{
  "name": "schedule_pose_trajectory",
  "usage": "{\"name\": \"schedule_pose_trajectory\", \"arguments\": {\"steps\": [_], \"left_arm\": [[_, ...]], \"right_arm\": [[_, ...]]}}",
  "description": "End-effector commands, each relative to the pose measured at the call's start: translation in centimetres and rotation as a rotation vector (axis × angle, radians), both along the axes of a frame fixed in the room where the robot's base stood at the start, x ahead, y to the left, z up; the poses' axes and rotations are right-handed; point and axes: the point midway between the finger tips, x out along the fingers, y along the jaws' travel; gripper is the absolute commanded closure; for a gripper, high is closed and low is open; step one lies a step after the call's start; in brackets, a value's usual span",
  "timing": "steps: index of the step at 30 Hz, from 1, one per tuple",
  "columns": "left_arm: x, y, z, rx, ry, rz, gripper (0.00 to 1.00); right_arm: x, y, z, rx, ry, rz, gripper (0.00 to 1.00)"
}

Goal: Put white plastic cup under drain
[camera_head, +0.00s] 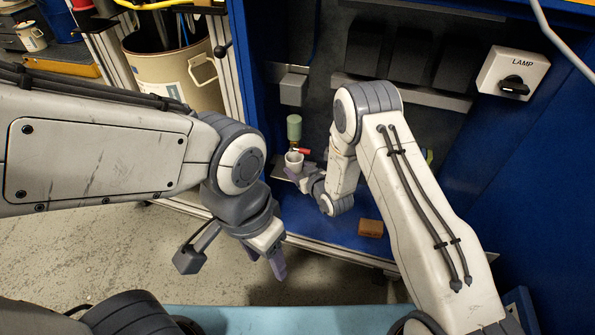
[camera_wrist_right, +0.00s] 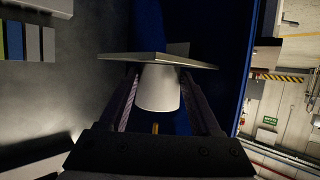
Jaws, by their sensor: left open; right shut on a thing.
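The white plastic cup (camera_head: 294,161) is inside the blue cabinet, close below the green container (camera_head: 294,127) and a red-handled fitting (camera_head: 303,151). In the right wrist view the cup (camera_wrist_right: 158,88) is between the two fingers, against a flat metal plate (camera_wrist_right: 160,60). A small brass-coloured tip (camera_wrist_right: 155,128), perhaps the drain, shows past the cup's other end. My right gripper (camera_head: 300,175) is shut on the cup; its fingers are partly hidden in the head view. My left gripper (camera_head: 232,264) is open and empty, outside the cabinet. Whether the cup rests fully on the plate is unclear.
A brown block (camera_head: 370,228) lies on the blue cabinet floor (camera_head: 335,225). A lamp switch box (camera_head: 513,73) is on the right wall. A large beige bucket (camera_head: 170,82) stands left of the cabinet. Floor below my left gripper is clear.

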Motion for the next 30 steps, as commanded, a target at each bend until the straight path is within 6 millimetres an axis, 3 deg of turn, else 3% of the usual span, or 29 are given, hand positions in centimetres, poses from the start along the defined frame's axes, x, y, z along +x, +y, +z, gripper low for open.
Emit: {"name": "schedule_pose_trajectory", "arguments": {"steps": [9,10,12,24,30], "left_arm": [[0.0,0.0,-0.3,0.000,0.000,0.000,0.45],[0.0,0.0,-0.2,0.000,0.000,0.000,0.45],[0.0,0.0,-0.1,0.000,0.000,0.000,0.45],[0.0,0.0,0.4,0.000,0.000,0.000,0.45],[0.0,0.0,1.5,0.000,0.000,0.000,0.45]], "right_arm": [[0.0,0.0,-0.3,0.000,-0.001,0.000,0.97],[0.0,0.0,-0.3,0.000,-0.001,0.000,0.32],[0.0,0.0,-0.2,0.000,-0.001,0.000,0.05],[-0.1,-0.1,0.4,0.000,-0.001,0.000,0.05],[-2.9,-1.5,1.7,-0.001,0.003,-0.001,0.05]]}}
